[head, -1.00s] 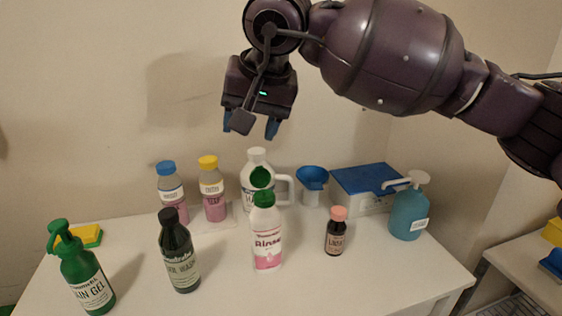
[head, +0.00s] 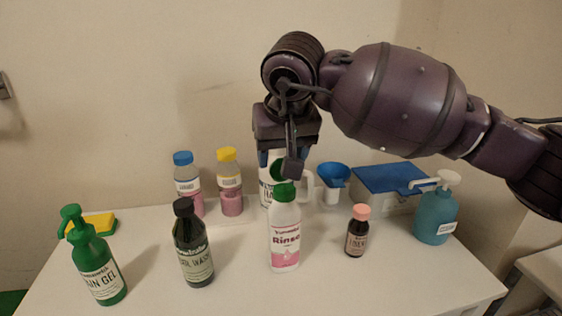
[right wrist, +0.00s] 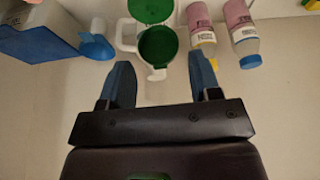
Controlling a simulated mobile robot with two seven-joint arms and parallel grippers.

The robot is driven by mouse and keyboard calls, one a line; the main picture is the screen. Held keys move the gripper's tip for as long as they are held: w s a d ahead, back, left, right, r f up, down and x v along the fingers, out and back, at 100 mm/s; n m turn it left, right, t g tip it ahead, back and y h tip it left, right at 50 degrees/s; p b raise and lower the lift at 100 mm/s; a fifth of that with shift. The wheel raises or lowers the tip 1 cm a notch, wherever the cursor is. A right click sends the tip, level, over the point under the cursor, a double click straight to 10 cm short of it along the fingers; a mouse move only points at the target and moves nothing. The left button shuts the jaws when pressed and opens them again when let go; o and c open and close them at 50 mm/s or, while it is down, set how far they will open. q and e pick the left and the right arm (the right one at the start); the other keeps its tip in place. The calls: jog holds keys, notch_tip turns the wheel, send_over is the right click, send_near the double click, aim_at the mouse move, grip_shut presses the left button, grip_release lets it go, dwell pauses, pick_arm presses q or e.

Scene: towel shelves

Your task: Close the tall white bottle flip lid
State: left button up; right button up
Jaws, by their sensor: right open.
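The tall white bottle (head: 285,238) with the pink "Rinse" label stands upright near the front of the table. Its green flip lid (head: 281,170) stands open above its green cap (head: 284,192). In the right wrist view, two round green parts of the lid and cap (right wrist: 158,46) lie between and beyond the fingertips. My right gripper (head: 285,165) points down just above and behind the bottle top, open and empty; its fingers also show in the right wrist view (right wrist: 160,62). My wrist hides part of the lid. My left gripper is not in view.
A white handled jug (head: 265,190) stands close behind the bottle. A dark bottle (head: 192,250) and green pump bottle (head: 97,265) are left; a small brown bottle (head: 357,236) and teal dispenser (head: 435,215) right. Behind are a blue funnel (head: 333,174) and blue-lidded box (head: 390,177).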

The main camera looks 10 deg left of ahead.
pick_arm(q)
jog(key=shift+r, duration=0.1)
pick_arm(e)
jog(key=shift+x, duration=0.9)
jog(key=shift+r, duration=0.1)
jog(key=c, duration=0.7)
jog(key=shift+s+d+r+t, duration=0.1)
jog(key=shift+s+r+t, duration=0.05)
jog(key=shift+t, duration=0.35)
jog(key=shift+s+d+t+y+p, duration=0.1)
jog(key=shift+s+t+y+p, duration=0.45)
jog(key=shift+t, duration=0.35)
pick_arm(q)
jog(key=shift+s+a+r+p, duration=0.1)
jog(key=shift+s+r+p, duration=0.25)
jog(key=shift+p, duration=0.05)
pick_arm(e)
jog(key=shift+s+d+f+t+y, duration=0.1)
jog(key=shift+s+f+t+y, duration=0.2)
jog(key=shift+t, duration=0.6)
jog(key=shift+s+d+f+t+y, duration=0.1)
jog(key=shift+s+t+y, duration=0.2)
jog(key=shift+t, duration=0.6)
jog(key=shift+w, duration=0.1)
